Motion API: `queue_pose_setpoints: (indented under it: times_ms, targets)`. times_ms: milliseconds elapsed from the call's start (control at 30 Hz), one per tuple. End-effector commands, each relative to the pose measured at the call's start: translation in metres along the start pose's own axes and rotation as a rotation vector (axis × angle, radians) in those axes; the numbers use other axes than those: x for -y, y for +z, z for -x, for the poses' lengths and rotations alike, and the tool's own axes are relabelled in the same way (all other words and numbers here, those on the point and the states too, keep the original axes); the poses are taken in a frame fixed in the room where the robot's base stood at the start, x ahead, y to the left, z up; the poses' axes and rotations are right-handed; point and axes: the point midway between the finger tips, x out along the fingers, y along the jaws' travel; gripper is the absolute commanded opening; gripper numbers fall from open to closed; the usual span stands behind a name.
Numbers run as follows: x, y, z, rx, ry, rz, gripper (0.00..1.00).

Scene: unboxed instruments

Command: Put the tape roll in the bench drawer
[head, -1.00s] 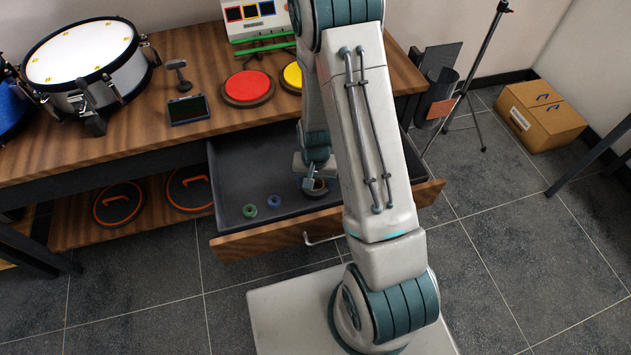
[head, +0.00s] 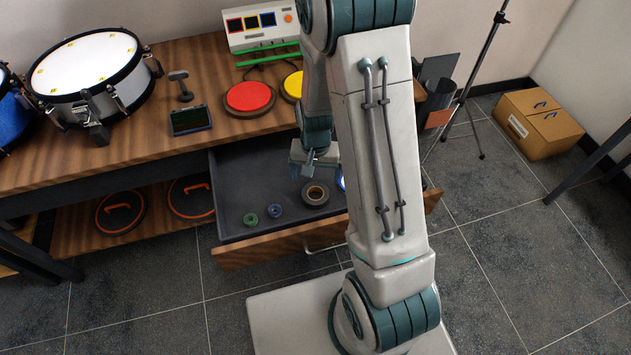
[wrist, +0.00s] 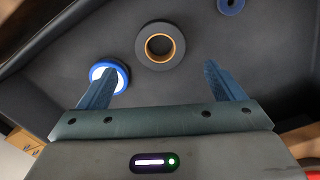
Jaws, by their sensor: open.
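The tape roll (head: 316,193), black with a tan core, lies flat on the floor of the open bench drawer (head: 232,206). In the wrist view the tape roll (wrist: 160,46) is beyond my fingertips, centred between them and apart from both. My gripper (head: 302,170) is open and empty, above the drawer behind the roll in the head view; its fingers (wrist: 160,78) show spread in the wrist view. My arm hides the drawer's right part in the head view.
A green ring (head: 250,219) and a blue ring (head: 274,210) lie in the drawer left of the roll. A blue-and-white roll (wrist: 108,75) lies near my left finger. The bench top above holds a drum (head: 90,65), a red button (head: 249,97) and a small dark display (head: 190,119).

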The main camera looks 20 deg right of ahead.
Motion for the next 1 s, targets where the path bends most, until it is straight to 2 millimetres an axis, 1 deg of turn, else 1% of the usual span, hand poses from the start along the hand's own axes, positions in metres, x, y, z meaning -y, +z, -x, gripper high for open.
queue_pose_setpoints:
  times_ms: [33, 100, 367, 467, 633, 800, 900, 1000]
  targets:
    - [0.001, -0.001, 0.01, -0.004, -0.002, 0.001, 0.88]
    - [0.001, -0.001, 0.019, -0.003, -0.001, 0.002, 0.88]
    - [0.0, 0.001, 0.041, -0.005, -0.005, 0.01, 0.88]
    - [0.0, 0.006, 0.061, -0.018, -0.019, 0.036, 0.88]
    - [-0.006, 0.027, 0.114, -0.051, -0.047, 0.118, 0.88]
    - [-0.016, 0.057, 0.161, -0.088, -0.062, 0.211, 0.88]
    - [-0.024, 0.076, 0.185, -0.113, -0.064, 0.265, 0.88]
    - [-0.033, 0.095, 0.203, -0.136, -0.062, 0.313, 0.88]
